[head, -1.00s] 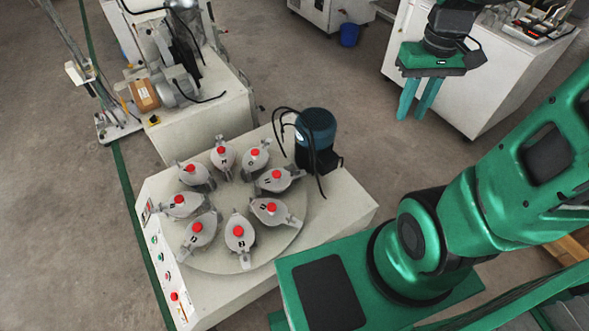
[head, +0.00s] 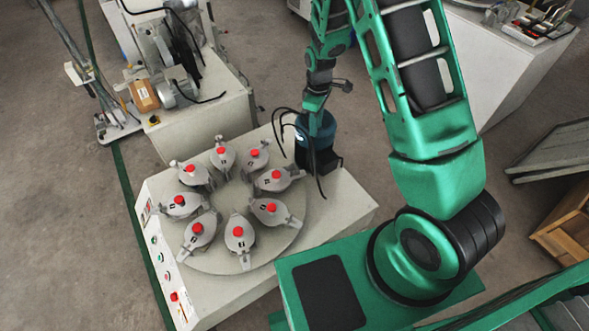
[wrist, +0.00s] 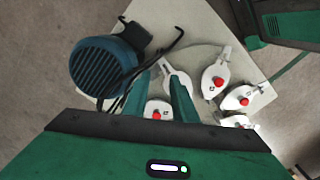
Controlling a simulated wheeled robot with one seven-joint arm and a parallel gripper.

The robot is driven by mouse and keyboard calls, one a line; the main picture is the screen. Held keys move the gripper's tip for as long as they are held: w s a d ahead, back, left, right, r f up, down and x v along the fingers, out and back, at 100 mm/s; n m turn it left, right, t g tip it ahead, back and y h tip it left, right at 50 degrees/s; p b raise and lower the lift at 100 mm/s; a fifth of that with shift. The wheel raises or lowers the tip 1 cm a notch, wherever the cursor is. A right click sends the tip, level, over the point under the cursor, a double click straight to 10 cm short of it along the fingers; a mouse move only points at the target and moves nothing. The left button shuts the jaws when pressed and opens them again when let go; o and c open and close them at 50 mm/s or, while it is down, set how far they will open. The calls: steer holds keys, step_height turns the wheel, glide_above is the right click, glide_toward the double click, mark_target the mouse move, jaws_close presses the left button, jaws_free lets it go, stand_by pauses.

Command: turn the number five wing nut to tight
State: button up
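Several grey lidded pots with red knobs stand in a ring on a round turntable plate (head: 210,262) on a white bench. Handle-like lugs stick out from their sides. Small dark numbers mark the lids, such as on the front pot (head: 239,238), but I cannot read which is five. My gripper (head: 313,106) is above the back edge of the bench, by the blue motor. In the wrist view my gripper (wrist: 162,84) has two green fingers apart, with nothing held. Part of one pot (wrist: 178,79) shows between the fingers and another is partly hidden behind them.
A blue motor (head: 316,128) with black cables stands at the bench's back right corner, close to my gripper; it fills the left of the wrist view (wrist: 103,66). A machine on a white cabinet (head: 200,115) stands behind. The bench front carries buttons (head: 174,296).

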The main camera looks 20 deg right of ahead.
mark_target(295, 173)
steer(key=a+f+n, duration=0.1)
steer(key=a+f, duration=0.1)
steer(key=f, duration=0.6)
steer(key=w+a+f+n, duration=0.1)
steer(key=a+f+n, duration=0.1)
steer(key=f, duration=0.6)
steer(key=a+f+n, duration=0.1)
steer(key=a+f, duration=0.1)
steer(key=f, duration=0.6)
steer(key=shift+w+a+f, duration=0.25)
steer(key=shift+w+f, duration=0.05)
steer(key=shift+w, duration=0.05)
steer(key=shift+c, duration=0.6)
jaws_close()
